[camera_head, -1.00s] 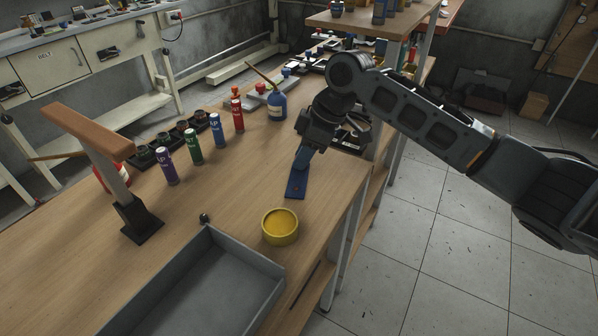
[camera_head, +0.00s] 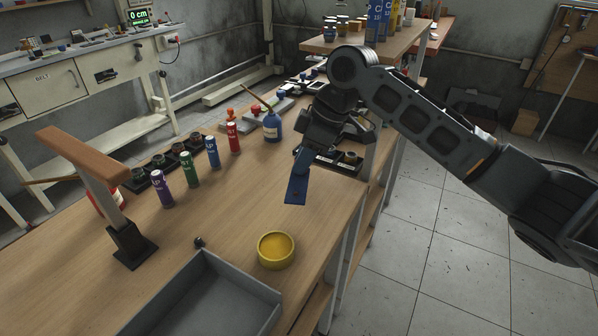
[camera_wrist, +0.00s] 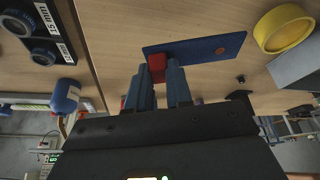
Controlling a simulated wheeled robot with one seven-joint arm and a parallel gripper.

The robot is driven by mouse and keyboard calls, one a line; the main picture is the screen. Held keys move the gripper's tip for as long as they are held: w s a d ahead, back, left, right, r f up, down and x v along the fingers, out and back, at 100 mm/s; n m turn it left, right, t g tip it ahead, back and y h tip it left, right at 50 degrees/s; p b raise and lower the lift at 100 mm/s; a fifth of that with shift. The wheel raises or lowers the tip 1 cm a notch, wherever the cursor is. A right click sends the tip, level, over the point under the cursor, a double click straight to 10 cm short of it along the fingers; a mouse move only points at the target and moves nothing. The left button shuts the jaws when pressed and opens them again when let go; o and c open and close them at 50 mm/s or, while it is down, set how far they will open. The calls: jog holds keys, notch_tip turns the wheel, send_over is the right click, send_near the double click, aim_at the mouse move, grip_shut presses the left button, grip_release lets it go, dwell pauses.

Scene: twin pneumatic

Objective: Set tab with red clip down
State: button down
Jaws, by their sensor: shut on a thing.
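The tab is a flat dark blue plate (camera_head: 296,190) with a small reddish spot near its far end. It hangs from my gripper (camera_head: 303,156) over the right part of the wooden bench. In the wrist view the blue plate (camera_wrist: 205,48) extends to the right from a red clip (camera_wrist: 158,62). The two blue fingers of my gripper (camera_wrist: 160,72) are shut on the red clip. The plate looks tilted in the head view. The gap between it and the bench is hard to judge.
A yellow round dish (camera_head: 275,252) stands nearer on the bench, with a grey tray (camera_head: 215,290) at the front. Several coloured bottles, including a purple one (camera_head: 161,189), stand to the left. Bare wood (camera_head: 225,215) lies between. A black holder (camera_head: 340,163) is behind the gripper.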

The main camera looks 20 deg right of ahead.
jog(key=s+d+r, duration=0.6)
jog(key=d, duration=0.3)
jog(key=shift+r, duration=0.1)
